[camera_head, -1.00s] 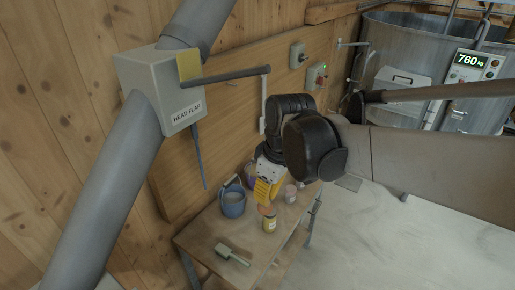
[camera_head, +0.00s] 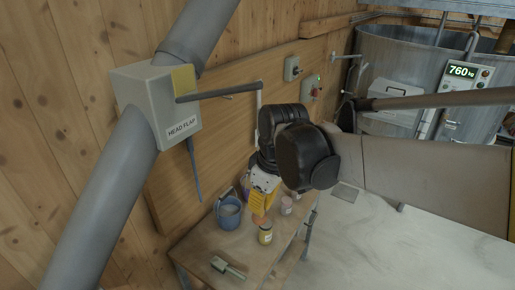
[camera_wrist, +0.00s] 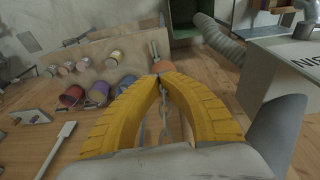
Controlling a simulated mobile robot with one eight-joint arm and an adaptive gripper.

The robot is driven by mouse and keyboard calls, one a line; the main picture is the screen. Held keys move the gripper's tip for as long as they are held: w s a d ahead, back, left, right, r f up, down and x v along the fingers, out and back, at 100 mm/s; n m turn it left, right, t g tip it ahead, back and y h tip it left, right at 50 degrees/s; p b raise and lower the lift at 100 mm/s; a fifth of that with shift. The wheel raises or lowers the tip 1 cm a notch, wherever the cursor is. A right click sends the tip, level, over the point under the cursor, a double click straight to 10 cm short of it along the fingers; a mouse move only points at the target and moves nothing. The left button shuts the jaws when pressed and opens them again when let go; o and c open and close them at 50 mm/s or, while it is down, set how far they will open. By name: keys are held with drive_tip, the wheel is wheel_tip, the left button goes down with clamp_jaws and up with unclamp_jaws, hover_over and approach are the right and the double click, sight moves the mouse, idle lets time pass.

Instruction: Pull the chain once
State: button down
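The chain (camera_wrist: 163,112) shows in the wrist view as metal links running between my two yellow fingers. An orange-tan ball (camera_wrist: 164,67) sits at the fingertips. My gripper (camera_wrist: 159,76) has its fingertips drawn together around the chain by the ball; exact contact is hard to see. In the head view my gripper (camera_head: 259,203) points down above the table, below the end of a grey lever (camera_head: 220,92). The lever sticks out from a grey box labelled HEAD FLAP (camera_head: 165,110). My arm hides part of the chain there.
A wooden table (camera_head: 205,250) below bears a blue bucket (camera_head: 229,214), a jar (camera_head: 265,234) and a green-grey brush-like tool (camera_head: 227,268). A grey pipe runs past the box. A metal mixer tank (camera_head: 395,60) with a 760 kg display (camera_head: 462,71) stands at the right.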

wheel_tip(320, 180, up, 11)
drive_tip(key=s+d+b, duration=0.1)
drive_tip(key=s, duration=0.1)
drive_tip(key=shift+d+r, duration=0.2)
drive_tip(key=shift+d, duration=0.1)
drive_tip(key=shift+d, duration=0.1)
drive_tip(key=shift+f, duration=0.1)
drive_tip(key=s+d+f+m+t+b, duration=0.2)
drive_tip(key=s+d+f+m+b, duration=0.1)
drive_tip(key=f+b, duration=0.9)
drive_tip(key=s+d+f+m+t+h+b, duration=0.1)
drive_tip(key=s+d+f+m+b, duration=0.3)
drive_tip(key=f+b, duration=0.8)
drive_tip(key=s+d+f+m+t+b, duration=0.2)
drive_tip(key=d+f+b, duration=0.3)
drive_tip(key=f+b, duration=0.8)
wheel_tip(320, 180, down, 10)
drive_tip(key=shift+s+d+f+m+t, duration=0.25)
drive_tip(key=shift+s+m+t, duration=0.05)
drive_tip(key=shift+s+m, duration=0.45)
